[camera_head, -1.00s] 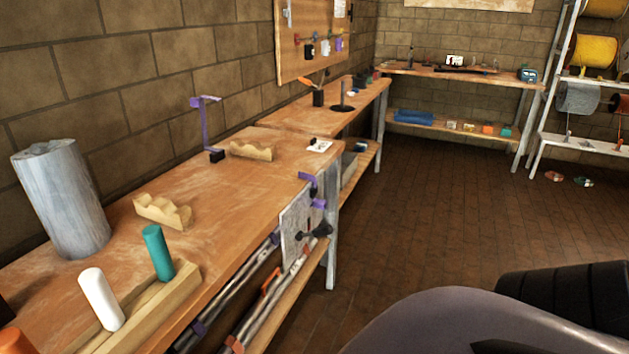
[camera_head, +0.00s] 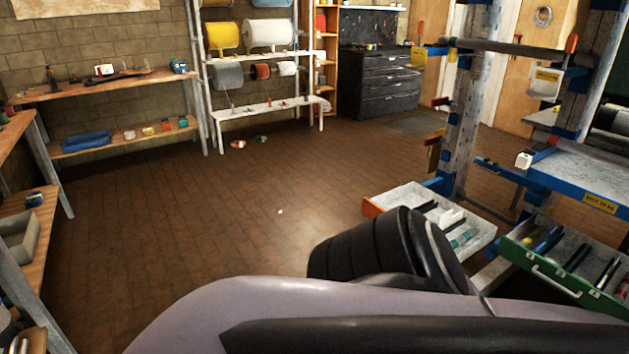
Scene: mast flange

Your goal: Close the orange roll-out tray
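The orange roll-out tray (camera_head: 372,208) is at the right of the head view. It has an orange front at its left end, pale side walls and several small items inside. It is pulled out from the blue and grey rack (camera_head: 466,110). My own arm, large in the foreground, hides part of its near side. Neither of my grippers is in the picture, so their states cannot be seen.
A green tray (camera_head: 545,268) with a white handle also sticks out, to the right of the orange one. Wooden benches (camera_head: 110,88) line the left and back. A spool shelf (camera_head: 262,110) and a dark drawer cabinet (camera_head: 380,85) stand behind. The brown floor (camera_head: 200,215) in the middle is mostly clear.

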